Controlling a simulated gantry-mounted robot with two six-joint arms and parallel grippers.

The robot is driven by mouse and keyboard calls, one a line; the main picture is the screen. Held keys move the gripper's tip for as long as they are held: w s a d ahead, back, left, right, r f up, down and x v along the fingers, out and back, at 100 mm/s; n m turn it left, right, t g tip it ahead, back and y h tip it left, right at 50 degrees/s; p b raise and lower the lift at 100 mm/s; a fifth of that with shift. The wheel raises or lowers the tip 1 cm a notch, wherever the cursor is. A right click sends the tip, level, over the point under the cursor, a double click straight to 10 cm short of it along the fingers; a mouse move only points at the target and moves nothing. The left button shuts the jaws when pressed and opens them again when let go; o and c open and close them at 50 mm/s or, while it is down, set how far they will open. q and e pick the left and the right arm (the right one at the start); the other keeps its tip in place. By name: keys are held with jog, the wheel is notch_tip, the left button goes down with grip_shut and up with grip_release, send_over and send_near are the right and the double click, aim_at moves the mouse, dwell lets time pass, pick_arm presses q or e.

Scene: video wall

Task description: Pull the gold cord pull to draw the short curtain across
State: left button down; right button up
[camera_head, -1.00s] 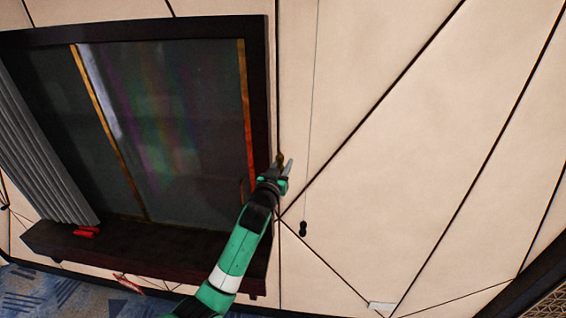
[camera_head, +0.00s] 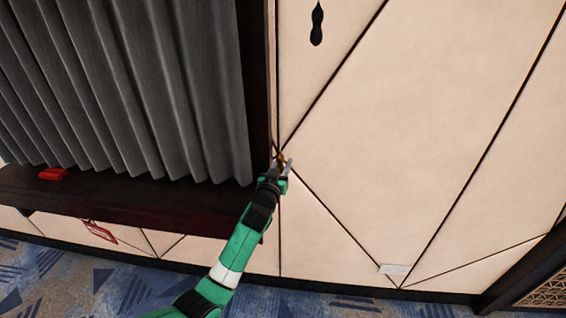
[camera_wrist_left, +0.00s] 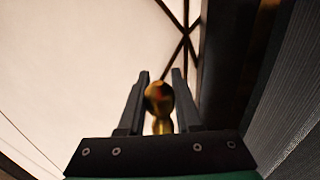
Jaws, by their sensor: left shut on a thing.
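The gold cord pull (camera_head: 281,157) is between the fingers of my left gripper (camera_head: 283,163), just right of the dark window frame. In the left wrist view the gold pull (camera_wrist_left: 159,98) shows as a rounded gold knob with a narrower lower part, held between the two dark fingers (camera_wrist_left: 160,92). My left gripper is shut on it. The short grey curtain (camera_head: 130,90) hangs in folds across the window opening, reaching close to the frame's right side. It also shows at the right edge of the left wrist view (camera_wrist_left: 295,115). My right gripper is not in view.
A dark sill (camera_head: 120,200) runs below the curtain, with a red object (camera_head: 53,174) on it. A second, black pull (camera_head: 317,25) hangs on the cream panelled wall to the right. A white plate (camera_head: 394,269) is low on the wall. Patterned carpet lies below.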

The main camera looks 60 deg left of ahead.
pick_arm(q)
notch_tip(320, 180, down, 3)
jog(key=shift+f+b, duration=0.1)
jog(key=shift+b, duration=0.55)
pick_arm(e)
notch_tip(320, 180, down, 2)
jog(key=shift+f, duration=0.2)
pick_arm(q)
jog(key=c, duration=1)
grip_release()
jog(key=o, duration=0.4)
jog(key=shift+s, duration=0.1)
jog(key=shift+r, duration=0.2)
